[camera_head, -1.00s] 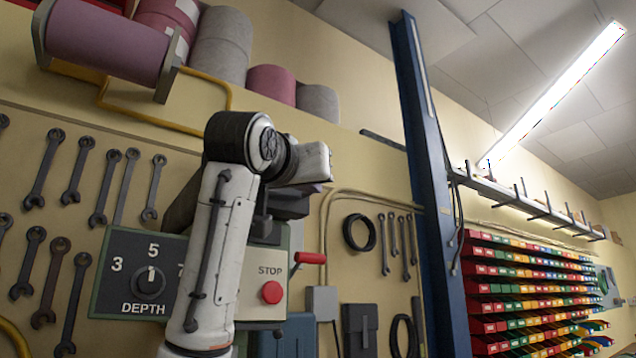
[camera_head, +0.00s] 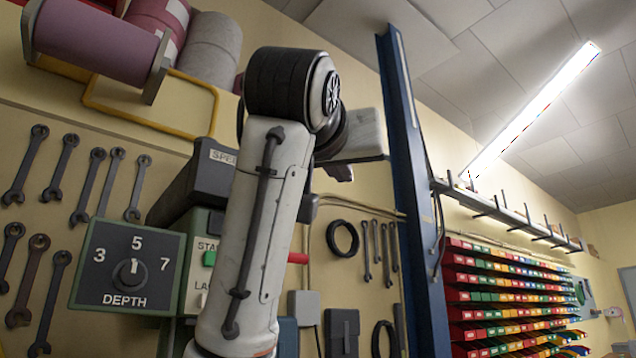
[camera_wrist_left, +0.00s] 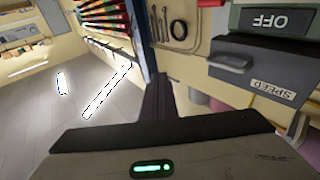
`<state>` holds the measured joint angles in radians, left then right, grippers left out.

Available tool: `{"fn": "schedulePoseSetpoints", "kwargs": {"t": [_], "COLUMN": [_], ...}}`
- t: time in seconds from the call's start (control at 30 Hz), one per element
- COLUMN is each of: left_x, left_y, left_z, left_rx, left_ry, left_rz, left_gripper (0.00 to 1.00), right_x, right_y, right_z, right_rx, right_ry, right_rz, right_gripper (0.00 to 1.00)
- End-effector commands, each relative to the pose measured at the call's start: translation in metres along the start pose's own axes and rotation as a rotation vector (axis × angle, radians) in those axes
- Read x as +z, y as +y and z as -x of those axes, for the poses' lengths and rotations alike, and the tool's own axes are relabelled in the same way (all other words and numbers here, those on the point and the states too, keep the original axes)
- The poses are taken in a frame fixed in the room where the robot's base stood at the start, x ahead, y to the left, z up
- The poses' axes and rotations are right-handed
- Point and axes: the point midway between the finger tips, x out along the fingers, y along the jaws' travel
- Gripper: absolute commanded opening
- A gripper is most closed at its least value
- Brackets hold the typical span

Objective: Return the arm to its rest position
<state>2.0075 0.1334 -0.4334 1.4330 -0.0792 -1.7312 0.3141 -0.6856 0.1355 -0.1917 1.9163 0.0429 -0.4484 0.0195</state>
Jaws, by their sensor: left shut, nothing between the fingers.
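My left arm (camera_head: 258,235) rises from the bottom middle of the head view. It bends at a dark joint near the top, and the forearm (camera_head: 360,138) points to the right. The dark tip of my left gripper (camera_head: 340,173) shows just below the forearm, mostly hidden. In the left wrist view the dark fingers of the left gripper (camera_wrist_left: 158,82) are together with nothing held. They are in free air, with the wall and ceiling behind. My right gripper is in neither view.
Behind my arm are a machine panel with a DEPTH dial (camera_head: 130,273) and a SPEED box (camera_head: 205,180). The SPEED box also shows upside down in the wrist view (camera_wrist_left: 262,85). A blue post (camera_head: 412,200) stands right of the forearm. Coloured bins (camera_head: 510,300) line the wall further right.

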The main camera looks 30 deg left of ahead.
Motion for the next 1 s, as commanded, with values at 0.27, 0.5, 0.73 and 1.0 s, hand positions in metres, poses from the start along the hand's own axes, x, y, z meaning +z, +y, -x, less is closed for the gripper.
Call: {"fn": "schedulePoseSetpoints", "kwargs": {"t": [0.27,0.5,0.73,1.0], "left_x": [0.001,0.006,0.099,0.29], "left_y": [0.014,0.017,0.053,0.105], "left_z": [0.011,0.007,-0.052,-0.111], "left_rx": [-0.001,0.003,0.075,0.219], "left_ry": [0.0,-0.006,-0.094,-0.242], "left_rz": [0.001,-0.004,-0.07,-0.149], "left_gripper": [0.0,0.0,0.0,0.0], "right_x": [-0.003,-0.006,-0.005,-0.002], "right_y": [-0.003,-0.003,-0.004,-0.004], "right_z": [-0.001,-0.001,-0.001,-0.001], "right_rx": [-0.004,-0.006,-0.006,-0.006], "right_ry": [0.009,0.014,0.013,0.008], "right_rz": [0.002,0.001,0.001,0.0], "right_gripper": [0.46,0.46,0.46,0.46]}}
